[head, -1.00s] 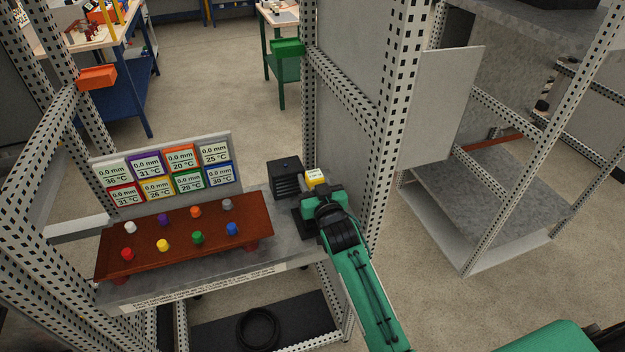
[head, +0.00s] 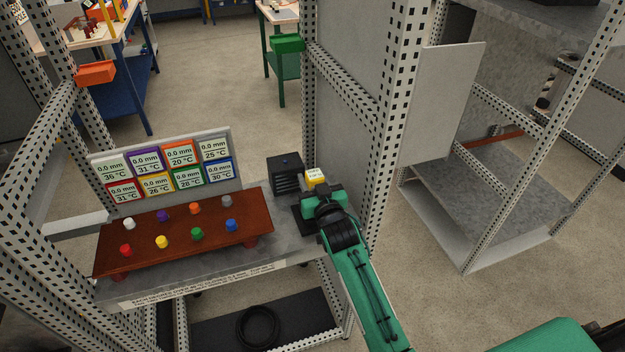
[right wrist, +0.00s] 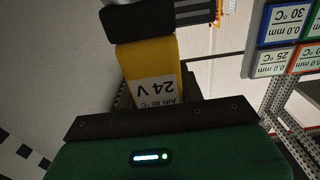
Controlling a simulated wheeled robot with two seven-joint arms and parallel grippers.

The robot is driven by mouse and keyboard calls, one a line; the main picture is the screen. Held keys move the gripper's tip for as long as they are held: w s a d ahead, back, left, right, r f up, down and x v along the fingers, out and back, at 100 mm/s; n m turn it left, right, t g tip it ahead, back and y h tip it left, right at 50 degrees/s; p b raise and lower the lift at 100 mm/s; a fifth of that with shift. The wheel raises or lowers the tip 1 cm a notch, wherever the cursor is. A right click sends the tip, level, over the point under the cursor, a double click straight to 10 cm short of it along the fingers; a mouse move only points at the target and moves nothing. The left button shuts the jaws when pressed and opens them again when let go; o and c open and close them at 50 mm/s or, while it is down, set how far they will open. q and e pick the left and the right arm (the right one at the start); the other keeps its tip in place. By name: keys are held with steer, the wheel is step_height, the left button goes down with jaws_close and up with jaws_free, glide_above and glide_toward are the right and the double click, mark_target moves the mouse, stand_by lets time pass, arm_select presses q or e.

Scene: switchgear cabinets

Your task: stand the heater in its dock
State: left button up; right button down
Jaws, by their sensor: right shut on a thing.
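The heater (head: 315,178) is a small yellow block with a white label. In the right wrist view the heater (right wrist: 150,70) shows "24 V" and "AIR 80 °C", with a black part at its far end. My right gripper (head: 320,194) is shut on it at the right end of the grey shelf. A flat dark piece (head: 302,222) lies on the shelf beside the gripper, partly hidden by it; I cannot tell whether it is the dock. A black finned box (head: 285,175) stands just left of the heater. The heater's contact below is hidden. My left gripper is not in view.
A brown board (head: 180,235) with several coloured knobs covers the shelf's left part. A panel of temperature displays (head: 165,170) stands behind it. A perforated rack post (head: 385,150) rises close to the right of my gripper. A black coil (head: 257,327) lies below.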

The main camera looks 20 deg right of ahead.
steer(key=shift+f, duration=0.15)
steer(key=c, duration=0.8)
jaws_free()
steer(key=shift+f, duration=0.15)
steer(key=s+b, duration=0.2)
steer(key=s, duration=0.5)
steer(key=s+b, duration=0.2)
steer(key=s, duration=0.4)
steer(key=shift+s+d, duration=0.2)
steer(key=shift+s, duration=0.2)
